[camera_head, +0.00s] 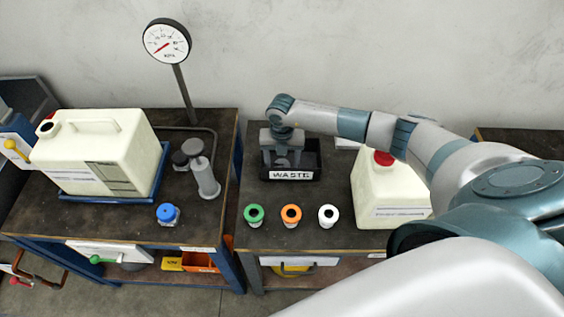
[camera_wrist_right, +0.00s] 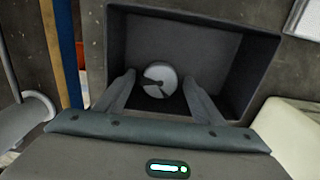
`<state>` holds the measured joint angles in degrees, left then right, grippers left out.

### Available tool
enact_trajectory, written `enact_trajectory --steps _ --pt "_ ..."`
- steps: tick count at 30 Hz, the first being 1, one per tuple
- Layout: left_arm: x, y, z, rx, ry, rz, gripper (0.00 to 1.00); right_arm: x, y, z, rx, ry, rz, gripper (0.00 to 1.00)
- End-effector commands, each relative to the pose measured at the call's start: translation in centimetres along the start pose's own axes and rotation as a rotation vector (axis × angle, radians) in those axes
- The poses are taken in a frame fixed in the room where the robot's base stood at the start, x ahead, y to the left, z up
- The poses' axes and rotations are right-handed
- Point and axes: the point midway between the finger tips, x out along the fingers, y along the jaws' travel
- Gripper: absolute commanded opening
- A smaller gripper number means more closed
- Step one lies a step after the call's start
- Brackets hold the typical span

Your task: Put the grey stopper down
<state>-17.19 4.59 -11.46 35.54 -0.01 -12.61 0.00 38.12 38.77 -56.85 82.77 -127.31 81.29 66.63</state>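A round light-grey piece with a dark notch, which looks like the grey stopper (camera_wrist_right: 157,80), lies in the black waste bin (camera_wrist_right: 240,65) in the right wrist view. My right gripper (camera_wrist_right: 159,77) points down into the bin, its two fingers spread on either side of the piece. A small gap shows between each fingertip and the piece. In the head view my right gripper (camera_head: 283,158) is inside the bin (camera_head: 292,175) labelled WASTE, and it hides the stopper. My left gripper is not in view.
Green (camera_head: 254,215), orange (camera_head: 291,215) and white (camera_head: 328,215) caps stand in front of the bin. A cream canister (camera_head: 385,195) is to its right. The left table holds a large canister (camera_head: 100,150), a blue-capped bottle (camera_head: 168,214) and a grey cylinder (camera_head: 205,178).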

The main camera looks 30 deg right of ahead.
Motion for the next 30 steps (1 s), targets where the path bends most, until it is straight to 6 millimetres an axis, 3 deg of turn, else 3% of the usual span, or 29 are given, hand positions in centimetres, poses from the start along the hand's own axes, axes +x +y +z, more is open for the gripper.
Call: enact_trajectory --steps 14,20,30 --pt "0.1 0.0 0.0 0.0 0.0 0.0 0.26 -0.8 0.0 0.1 0.0 -0.001 0.002 0.61" --pt "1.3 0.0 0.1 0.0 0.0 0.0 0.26 -3.1 0.1 0.1 -0.001 -0.004 0.003 0.61" --pt "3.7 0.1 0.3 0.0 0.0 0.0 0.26 -9.1 0.1 0.1 -0.001 -0.003 0.002 0.61"
